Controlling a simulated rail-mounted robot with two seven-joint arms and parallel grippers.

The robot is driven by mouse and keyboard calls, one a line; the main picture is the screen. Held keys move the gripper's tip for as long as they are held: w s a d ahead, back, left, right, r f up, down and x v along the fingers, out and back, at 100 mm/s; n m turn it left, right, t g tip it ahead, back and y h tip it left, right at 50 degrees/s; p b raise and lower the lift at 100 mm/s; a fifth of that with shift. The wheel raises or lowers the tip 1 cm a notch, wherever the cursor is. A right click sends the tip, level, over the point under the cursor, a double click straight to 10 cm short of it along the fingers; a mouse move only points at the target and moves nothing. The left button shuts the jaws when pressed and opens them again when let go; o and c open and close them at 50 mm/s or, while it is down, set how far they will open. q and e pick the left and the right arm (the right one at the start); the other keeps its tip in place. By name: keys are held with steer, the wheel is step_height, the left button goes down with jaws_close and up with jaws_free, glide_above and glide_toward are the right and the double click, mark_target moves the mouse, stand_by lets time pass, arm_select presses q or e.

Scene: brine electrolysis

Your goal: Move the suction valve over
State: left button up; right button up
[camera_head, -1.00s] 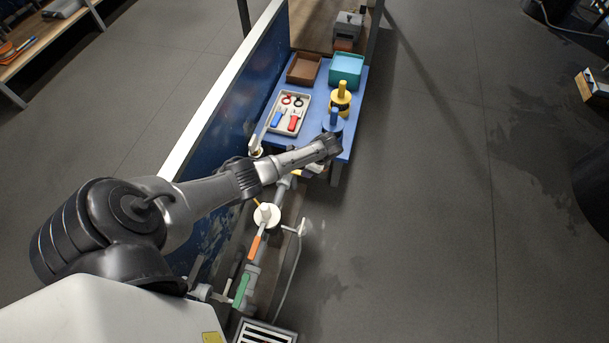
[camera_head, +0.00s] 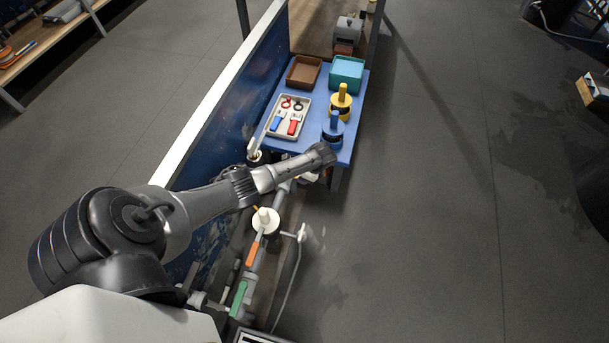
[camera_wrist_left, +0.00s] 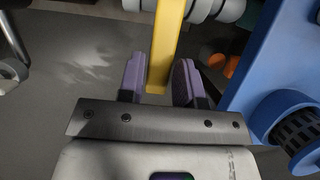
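In the left wrist view, a yellow bar-shaped valve handle (camera_wrist_left: 168,45) runs down from grey pipe fittings (camera_wrist_left: 200,10). My left gripper (camera_wrist_left: 158,82) has its two purple fingers apart, one on each side of the handle. A gap shows on the left of the handle; the right finger is close to it, and I cannot tell whether it touches. In the head view, my left arm hides most of this valve and the gripper. Nearer along the pipe are an orange handle (camera_head: 252,254) and a green handle (camera_head: 238,298). No label shows which is the suction valve. My right gripper is out of view.
A blue table (camera_head: 345,125) stands just beyond the arm.

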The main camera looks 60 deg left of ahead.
arm_select(q)
jaws_close()
steer(key=shift+s+r+p, duration=0.1)
steer(key=shift+r+p, duration=0.05)
steer(key=shift+p, duration=0.3)
steer(key=s+m+t+p, duration=0.2)
steer(key=s+m+p, duration=0.1)
steer(key=m+p, duration=0.1)
steer(key=s+m+t+p, duration=0.2)
steer(key=s+m+p, duration=0.1)
steer(key=m, duration=0.3)
steer(key=s+m+t+p, duration=0.1)
steer(key=s+m+p, duration=0.2)
steer(key=m+p, duration=0.3)
steer(key=shift+s+d+t+y, duration=0.3)
steer(key=shift+s+d+t, duration=0.05)
steer(key=shift+s+t, duration=0.05)
steer(key=shift+s+a+m, duration=0.35)
steer(key=shift+s+m, duration=0.1)
steer(key=shift+m, duration=0.45)
steer(key=shift+s+t, duration=0.1)
steer(key=shift+t, duration=0.2)
